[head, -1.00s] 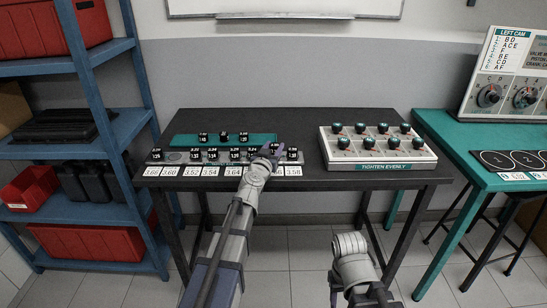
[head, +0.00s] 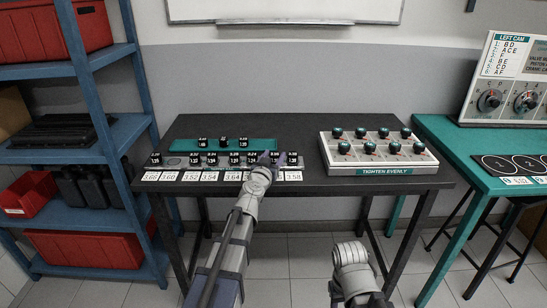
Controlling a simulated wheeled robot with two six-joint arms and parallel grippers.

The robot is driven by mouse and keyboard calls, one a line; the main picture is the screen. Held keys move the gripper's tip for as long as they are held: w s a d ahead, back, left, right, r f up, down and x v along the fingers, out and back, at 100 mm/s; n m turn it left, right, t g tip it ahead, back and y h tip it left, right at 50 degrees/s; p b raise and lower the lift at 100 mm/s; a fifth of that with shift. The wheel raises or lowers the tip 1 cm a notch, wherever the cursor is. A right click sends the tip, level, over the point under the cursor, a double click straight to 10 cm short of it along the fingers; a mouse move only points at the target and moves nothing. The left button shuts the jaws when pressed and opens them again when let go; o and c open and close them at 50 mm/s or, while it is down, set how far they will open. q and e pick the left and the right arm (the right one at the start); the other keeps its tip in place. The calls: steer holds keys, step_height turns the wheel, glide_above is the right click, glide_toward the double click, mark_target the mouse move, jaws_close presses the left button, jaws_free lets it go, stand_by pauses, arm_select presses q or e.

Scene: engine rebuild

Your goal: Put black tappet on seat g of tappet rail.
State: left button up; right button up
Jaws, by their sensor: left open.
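The tappet rail (head: 182,161) is a long grey strip along the front of the dark table. Several black tappets with white number marks stand along it, one of them at its left end (head: 155,159). Three more black tappets, one of them in the middle (head: 223,143), stand on the teal tray (head: 185,143) behind the rail. My left gripper (head: 270,158) is open over the right part of the rail, close to the tappets there, and hides part of them. I cannot tell if it touches one. Seat letters are too small to read.
White number cards (head: 168,176) line the table's front edge. A white panel with several dark knobs (head: 375,171) stands to the right on the dark table (head: 300,130). A teal table (head: 445,140) stands further right. Blue shelves (head: 75,155) stand at the left.

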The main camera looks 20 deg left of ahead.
arm_select(q)
steer(key=s, duration=1.2)
steer(key=shift+r, duration=0.4)
steer(key=s+d+f+m+g+h, duration=0.2)
steer(key=s+d+f+g, duration=0.1)
steer(key=d+f, duration=0.3)
steer(key=s+d+f+m+g+h, duration=0.2)
steer(key=s+d+f+g, duration=0.15)
steer(key=d, duration=0.45)
steer(key=s+d+f+m+g+h, duration=0.2)
steer(key=s+d+f+g, duration=0.15)
steer(key=d, duration=0.35)
steer(key=s+a+f+n+g+y, duration=0.1)
steer(key=s+a+f+g+y, duration=0.1)
steer(key=s+f+g+y, duration=0.2)
steer(key=s+a+f+n+g+y, duration=0.1)
steer(key=s+a+f+g+y, duration=0.1)
steer(key=s, duration=0.8)
steer(key=shift+s+f+g+y, duration=0.15)
steer(key=shift+f+g+y, duration=0.7)
steer(key=shift+g+y, duration=0.05)
